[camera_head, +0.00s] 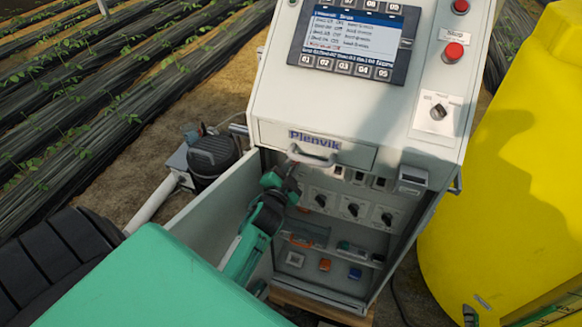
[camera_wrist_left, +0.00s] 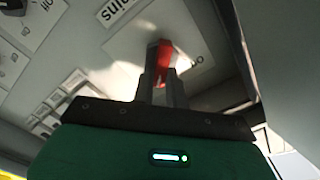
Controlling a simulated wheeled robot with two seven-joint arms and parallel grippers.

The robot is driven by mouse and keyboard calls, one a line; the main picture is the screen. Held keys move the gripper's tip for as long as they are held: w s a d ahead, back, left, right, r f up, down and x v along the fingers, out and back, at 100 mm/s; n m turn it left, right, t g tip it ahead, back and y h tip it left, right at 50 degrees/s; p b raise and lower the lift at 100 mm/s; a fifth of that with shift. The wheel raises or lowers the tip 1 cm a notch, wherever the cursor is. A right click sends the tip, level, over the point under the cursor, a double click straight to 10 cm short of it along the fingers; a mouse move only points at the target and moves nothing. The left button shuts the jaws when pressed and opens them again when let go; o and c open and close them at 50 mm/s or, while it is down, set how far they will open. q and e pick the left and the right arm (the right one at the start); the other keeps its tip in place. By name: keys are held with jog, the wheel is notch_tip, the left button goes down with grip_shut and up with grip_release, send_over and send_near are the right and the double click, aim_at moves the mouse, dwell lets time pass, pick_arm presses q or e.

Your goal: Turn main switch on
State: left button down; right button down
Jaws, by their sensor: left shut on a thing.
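The main switch has a red handle (camera_wrist_left: 164,58) on a light plate, with "Mains" lettering to the left of it and "ON" lettering to the right in the left wrist view. My left gripper (camera_wrist_left: 160,85) is shut on this red handle; its dark fingers cover part of it. In the head view my left gripper (camera_head: 290,172) reaches into the open lower cabinet (camera_head: 340,238), at its upper left just under the drawer front. There the gripper hides the switch. The handle's exact angle is hard to tell. My right gripper is not in view.
The cabinet door (camera_head: 215,195) stands open to the left of my arm. A drawer handle (camera_head: 314,156) juts out close above the gripper. Several black knobs (camera_head: 353,209) sit to its right. A yellow tank (camera_head: 500,190) stands at the right.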

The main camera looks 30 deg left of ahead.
pick_arm(q)
jog(key=c, duration=1.4)
grip_release()
jog(key=b+v, duration=0.3)
jog(key=v, duration=1.1)
jog(key=shift+b, duration=0.3)
jog(key=shift+w+d, duration=0.1)
jog(key=shift+w, duration=0.05)
